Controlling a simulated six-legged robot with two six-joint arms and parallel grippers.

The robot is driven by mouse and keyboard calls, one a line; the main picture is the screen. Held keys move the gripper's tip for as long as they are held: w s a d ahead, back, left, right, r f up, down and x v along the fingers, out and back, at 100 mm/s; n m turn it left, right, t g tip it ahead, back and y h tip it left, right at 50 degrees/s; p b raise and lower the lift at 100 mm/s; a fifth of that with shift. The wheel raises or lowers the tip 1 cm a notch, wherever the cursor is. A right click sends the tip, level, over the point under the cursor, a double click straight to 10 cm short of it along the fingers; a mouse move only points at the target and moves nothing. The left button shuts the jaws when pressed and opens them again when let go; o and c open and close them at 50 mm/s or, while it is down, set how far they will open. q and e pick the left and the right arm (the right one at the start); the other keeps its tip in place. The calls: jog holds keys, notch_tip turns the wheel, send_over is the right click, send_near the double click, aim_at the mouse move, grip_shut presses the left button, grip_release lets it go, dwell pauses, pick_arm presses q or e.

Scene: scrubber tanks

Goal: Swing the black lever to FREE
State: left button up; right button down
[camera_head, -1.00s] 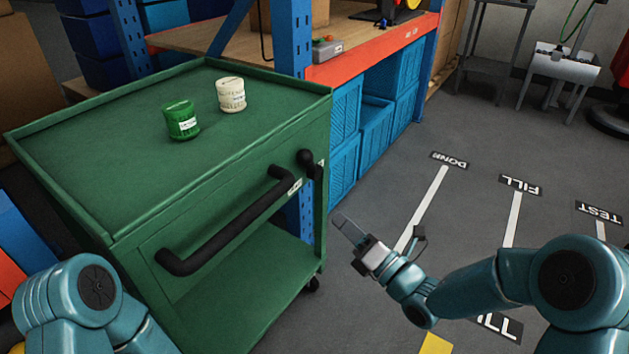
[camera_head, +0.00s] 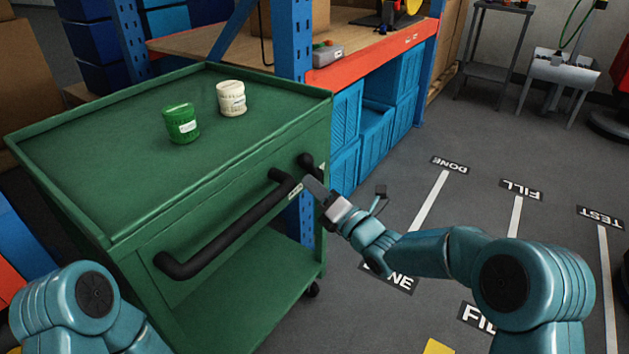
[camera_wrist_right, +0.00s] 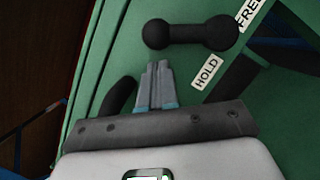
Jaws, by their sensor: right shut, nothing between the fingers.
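The black lever (camera_head: 306,161) is on the end panel of the green cart, near its right corner, partly hidden behind my right gripper (camera_head: 309,184). In the right wrist view the lever (camera_wrist_right: 190,34) is a short bar with a round knob at each end, lying roughly level across the picture. A HOLD label (camera_wrist_right: 207,72) is below its right knob, and a FREE label (camera_wrist_right: 248,12) is at upper right. My right gripper (camera_wrist_right: 160,66) is shut and empty, its fingertips just below the lever's bar; contact cannot be told. My left gripper is out of view.
The green cart (camera_head: 90,150) carries a green jar (camera_head: 181,124) and a cream jar (camera_head: 231,99). Its black push handle (camera_head: 220,238) runs close beside the right gripper. A blue and orange rack (camera_head: 365,55) stands behind. Open floor lies to the right.

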aim_at(312, 160)
jog(key=shift+w+r, duration=0.45)
jog(key=shift+w, duration=0.2)
jog(key=shift+w+d+r+m+h, duration=0.2)
jog(key=shift+r+m+h, duration=0.1)
jog(key=shift+m, duration=0.3)
jog(key=shift+w+d+r+m, duration=0.15)
jog(key=shift+w+r+m, duration=0.2)
jog(key=shift+m, duration=0.45)
jog(key=shift+w+d+r+m+h, duration=0.3)
jog(key=shift+r+m+h, duration=0.2)
jog(key=shift+m, duration=0.3)
jog(key=shift+w+d+r+m+g+h+p, duration=0.1)
jog(key=shift+w+d+m+g+h+p, duration=0.15)
jog(key=shift+w+d+m+p, duration=0.7)
jog(key=shift+w+d+r+m+g+h+p, duration=0.15)
jog(key=shift+w+m+g+p, duration=0.3)
jog(key=shift+m+p, duration=1)
jog(key=shift+w+d+r+m+g+h+p, duration=0.15)
jog(key=shift+w+d+m+p, duration=0.3)
jog(key=shift+w+m+p, duration=0.7)
